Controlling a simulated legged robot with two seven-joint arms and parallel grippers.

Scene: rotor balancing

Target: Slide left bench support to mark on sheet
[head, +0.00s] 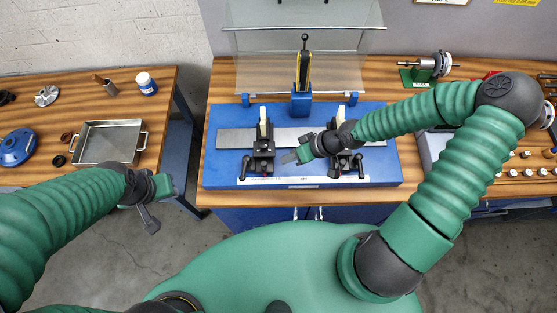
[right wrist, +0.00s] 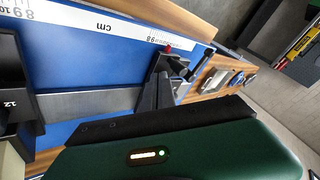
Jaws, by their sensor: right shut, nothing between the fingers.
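The left bench support (head: 263,152), black with a pale upright piece, stands on the blue bench plate (head: 225,115) across the grey rail (head: 232,139). A black lever with a round knob hangs at its front left. The right bench support (head: 350,163) stands farther right, partly hidden by my right arm. My right gripper (head: 289,158) is shut and empty, between the supports and just right of the left one; contact is unclear. A white cm scale strip (head: 305,181) runs along the plate's front; it also shows in the right wrist view (right wrist: 105,22). My left gripper (head: 168,186) hangs off the bench.
A yellow-black upright device (head: 303,70) and a clear screen (head: 250,72) stand behind the rail. A green stand with a rotor (head: 425,68) is at back right. A side table at left holds a metal tray (head: 107,143) and a white-blue bottle (head: 146,83). A floor gap separates the tables.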

